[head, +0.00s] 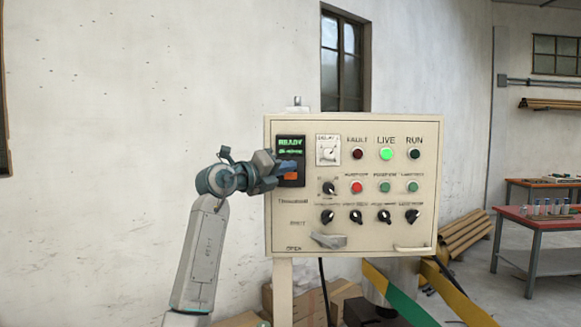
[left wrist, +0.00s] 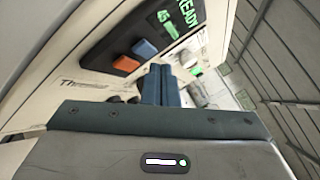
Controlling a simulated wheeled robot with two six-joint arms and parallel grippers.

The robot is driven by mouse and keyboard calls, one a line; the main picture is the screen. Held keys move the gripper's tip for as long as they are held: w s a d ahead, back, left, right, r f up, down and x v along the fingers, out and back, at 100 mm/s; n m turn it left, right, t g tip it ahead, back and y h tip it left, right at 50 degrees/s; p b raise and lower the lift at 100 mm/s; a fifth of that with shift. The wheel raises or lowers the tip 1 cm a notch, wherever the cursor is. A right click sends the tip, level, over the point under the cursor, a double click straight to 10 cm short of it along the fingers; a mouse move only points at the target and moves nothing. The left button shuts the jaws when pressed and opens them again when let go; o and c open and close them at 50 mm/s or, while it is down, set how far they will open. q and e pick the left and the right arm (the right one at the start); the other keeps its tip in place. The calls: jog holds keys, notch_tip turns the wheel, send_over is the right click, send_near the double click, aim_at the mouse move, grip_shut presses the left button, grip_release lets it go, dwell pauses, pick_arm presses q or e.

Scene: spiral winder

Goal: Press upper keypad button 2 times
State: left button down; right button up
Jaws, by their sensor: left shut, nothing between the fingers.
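The keypad (head: 301,182) is a black unit at the upper left of the cream control panel (head: 370,240). Its green display (head: 290,143) reads READY. In the left wrist view the upper keypad button is blue (left wrist: 145,48) and the lower one is orange (left wrist: 126,64). The orange button also shows in the head view (head: 291,176). My left gripper (head: 282,170) is shut and empty in front of the keypad's left side. In the left wrist view its fingertips (left wrist: 163,68) appear close to the blue button; contact cannot be told. My right gripper is out of view.
Lamps, coloured buttons and black knobs fill the panel right of the keypad; the LIVE lamp (head: 386,154) glows green. A grey lever (head: 328,240) and a handle (head: 413,249) sit low on it. Cardboard boxes (head: 308,306) lie below. A red-topped table (head: 540,218) stands at right.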

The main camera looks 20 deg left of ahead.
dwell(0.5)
pick_arm(q)
jog(key=shift+w+a+p, duration=0.15)
jog(key=shift+w+p, duration=0.2)
jog(key=shift+w, duration=0.05)
jog(key=shift+w+a+r+p, duration=0.1)
jog(key=shift+w+p, duration=0.25)
jog(key=shift+w, duration=0.05)
dwell(0.6)
jog(key=shift+s, duration=0.1)
jog(key=shift+s+d, duration=0.2)
jog(key=shift+s, duration=0.45)
jog(key=shift+s, duration=0.1)
